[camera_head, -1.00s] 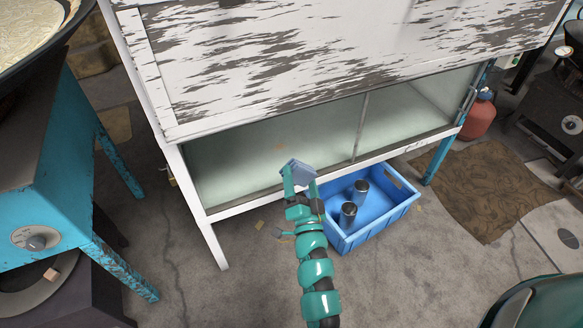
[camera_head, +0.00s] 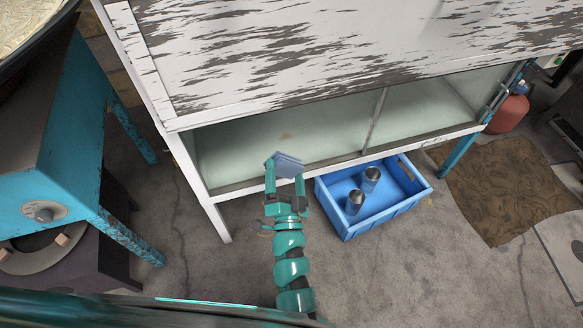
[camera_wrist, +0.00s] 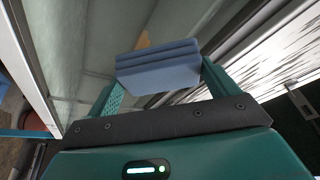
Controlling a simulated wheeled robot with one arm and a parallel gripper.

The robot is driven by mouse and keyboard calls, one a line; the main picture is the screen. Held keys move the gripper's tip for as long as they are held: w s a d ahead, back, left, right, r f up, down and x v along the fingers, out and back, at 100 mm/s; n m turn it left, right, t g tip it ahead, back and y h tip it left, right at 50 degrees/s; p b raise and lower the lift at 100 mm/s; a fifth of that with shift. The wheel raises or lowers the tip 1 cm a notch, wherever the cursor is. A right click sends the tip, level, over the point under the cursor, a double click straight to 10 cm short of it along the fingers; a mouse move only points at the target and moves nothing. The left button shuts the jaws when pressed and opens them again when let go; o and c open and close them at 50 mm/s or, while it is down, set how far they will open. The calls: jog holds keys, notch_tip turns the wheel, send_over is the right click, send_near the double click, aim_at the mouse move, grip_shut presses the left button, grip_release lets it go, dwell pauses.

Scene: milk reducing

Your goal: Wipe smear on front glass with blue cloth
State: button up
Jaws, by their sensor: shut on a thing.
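My gripper (camera_head: 285,174) is shut on a folded blue cloth (camera_head: 288,163) at the lower front of the white cabinet. The cloth also shows in the wrist view (camera_wrist: 158,66), as a layered pad between the two teal fingers. A small tan smear (camera_head: 285,136) is on the left pane of the front glass (camera_head: 235,150). In the head view the cloth appears just below the smear. In the wrist view the smear (camera_wrist: 143,40) shows just beyond the cloth's far edge, partly hidden by it. I cannot tell whether the cloth touches the glass.
A blue crate (camera_head: 418,190) with two metal cups stands on the floor to the right of my gripper, under the cabinet's front edge. A turquoise stove stand (camera_head: 85,180) is at the left. A brown mat (camera_head: 500,190) lies at the right. Bare floor lies in front.

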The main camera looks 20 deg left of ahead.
jog(key=shift+w+d+r+m+h, duration=0.1)
jog(key=shift+w+d+m+h, duration=0.2)
jog(key=shift+d+h, duration=0.15)
jog(key=shift+r, duration=0.15)
jog(key=shift+w+a+b, duration=0.2)
jog(key=shift+w+a, duration=0.35)
jog(key=shift+w, duration=0.25)
jog(key=shift+w+a+b, duration=0.15)
jog(key=shift+w+a, duration=0.35)
jog(key=shift+w, duration=0.3)
jog(key=shift+w+a+b, duration=0.2)
jog(key=shift+w+a, duration=0.35)
jog(key=shift+w, duration=0.25)
jog(key=shift+w+a, duration=0.55)
jog(key=shift+w, duration=0.25)
jog(key=shift+w+d+b, duration=0.25)
jog(key=shift+w+d, duration=0.25)
jog(key=shift+d, duration=0.3)
jog(key=shift+w+d+b, duration=0.25)
jog(key=shift+w+d, duration=0.25)
jog(key=shift+d, duration=0.3)
jog(key=shift+w, duration=0.15)
